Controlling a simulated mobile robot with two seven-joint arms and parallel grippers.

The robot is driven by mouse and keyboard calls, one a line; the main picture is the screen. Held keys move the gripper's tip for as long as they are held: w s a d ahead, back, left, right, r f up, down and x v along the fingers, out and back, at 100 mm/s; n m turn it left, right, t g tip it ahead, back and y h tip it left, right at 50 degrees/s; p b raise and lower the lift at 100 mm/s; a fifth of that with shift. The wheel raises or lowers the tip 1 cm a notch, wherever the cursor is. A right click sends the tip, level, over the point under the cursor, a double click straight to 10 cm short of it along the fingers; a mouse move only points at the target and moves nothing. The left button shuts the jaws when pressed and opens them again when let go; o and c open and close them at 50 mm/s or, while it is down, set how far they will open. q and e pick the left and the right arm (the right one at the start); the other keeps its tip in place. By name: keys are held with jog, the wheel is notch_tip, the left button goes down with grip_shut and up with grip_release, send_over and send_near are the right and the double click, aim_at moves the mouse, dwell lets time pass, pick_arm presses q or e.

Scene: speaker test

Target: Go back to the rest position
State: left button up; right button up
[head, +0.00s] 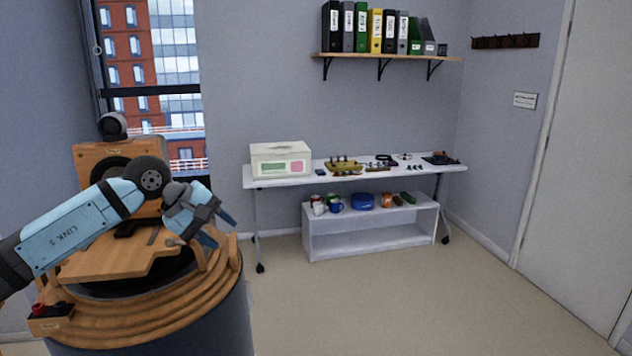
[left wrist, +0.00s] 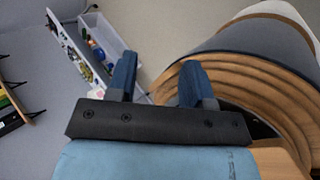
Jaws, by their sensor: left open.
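My left gripper (head: 217,229) comes in from the left in the head view, above the right side of a round wooden-topped stand (head: 190,313). Its blue fingers also show in the left wrist view (left wrist: 160,82), spread apart with nothing between them. The stand's stepped wooden rings show beside the fingers in the left wrist view (left wrist: 270,72). A wooden speaker box (head: 90,158) with a dark round cone stands on the stand, partly hidden behind my left arm. My right gripper is in neither view.
A white table (head: 225,182) with a pale box (head: 280,160) and small parts stands by the back wall. A low white shelf (head: 370,238) below holds mugs and a blue item. A wall shelf (head: 400,57) carries binders. The floor (head: 400,310) at front right is clear.

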pick_arm(q)
jog(key=s+d+n+t+h, duration=0.4)
jog(key=s+d+n+h, duration=0.6)
jog(key=d+n+h, duration=0.3)
jog(key=s+a+f+m+t+y, duration=0.4)
jog(key=a+f+m+y, duration=0.5)
jog(key=m, duration=0.7)
jog(key=s+a+f+m+t+y, duration=0.3)
jog(key=s+a+f+m+y, duration=0.35)
jog(key=f+m+y, duration=0.65)
jog(key=s+a+f+n+g+h, duration=0.15)
jog(key=s+f+n+g, duration=0.35)
jog(key=s, duration=0.6)
jog(key=s+a+f+n+g+h, duration=0.1)
jog(key=s+a+f+n+g, duration=0.2)
jog(key=s+g, duration=0.6)
jog(key=w+d+f+m+t+h+p, duration=0.2)
jog(key=w+d+f+t+p, duration=0.1)
jog(key=d+t+p, duration=0.4)
jog(key=w+t+p, duration=0.1)
jog(key=t+p, duration=0.2)
jog(key=p, duration=0.1)
jog(key=shift+w+f, duration=0.15)
jog(key=shift+w, duration=0.1)
